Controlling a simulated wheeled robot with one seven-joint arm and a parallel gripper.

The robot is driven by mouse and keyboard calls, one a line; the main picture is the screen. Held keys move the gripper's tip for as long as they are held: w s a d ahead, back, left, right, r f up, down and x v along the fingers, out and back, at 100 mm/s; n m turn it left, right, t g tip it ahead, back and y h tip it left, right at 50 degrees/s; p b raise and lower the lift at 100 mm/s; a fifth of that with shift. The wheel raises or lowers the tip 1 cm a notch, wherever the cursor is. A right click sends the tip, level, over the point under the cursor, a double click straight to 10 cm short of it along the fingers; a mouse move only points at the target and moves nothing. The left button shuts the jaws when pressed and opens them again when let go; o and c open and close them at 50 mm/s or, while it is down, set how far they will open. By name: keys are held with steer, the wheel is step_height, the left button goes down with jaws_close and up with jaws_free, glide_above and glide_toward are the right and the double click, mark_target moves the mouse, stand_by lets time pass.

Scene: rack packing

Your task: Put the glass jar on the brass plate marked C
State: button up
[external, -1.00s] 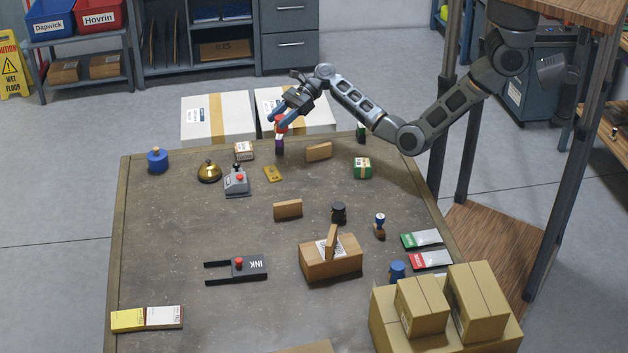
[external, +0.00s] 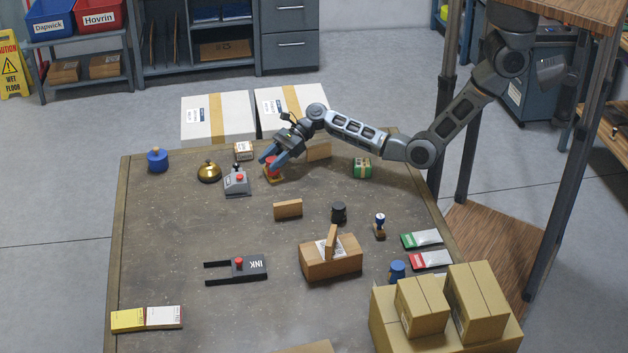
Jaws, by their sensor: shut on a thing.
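My gripper (external: 271,161) is shut on a small red-topped jar (external: 271,169), taken as the glass jar, at the far middle of the table. The fingers hide much of it, and its lower body is hard to make out. The brass plate (external: 276,181) lies flat right under the jar, with only its near edge showing. The jar is over the plate; I cannot tell whether its base touches it. The plate's letter is too small to read.
A grey device with a red button (external: 236,182) and a brass bell (external: 209,171) stand just left of the plate. Wooden blocks (external: 288,209) stand nearby, one partly behind my gripper. A green box (external: 361,168) is to the right. The table's left middle is clear.

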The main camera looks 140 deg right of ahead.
steer(key=o, duration=1.1)
steer(key=shift+s+r, duration=0.15)
steer(key=shift+s, duration=0.05)
steer(key=p+v, duration=0.1)
steer(key=v, duration=1)
steer(key=shift+s+a, duration=0.1)
steer(key=shift+s, duration=0.2)
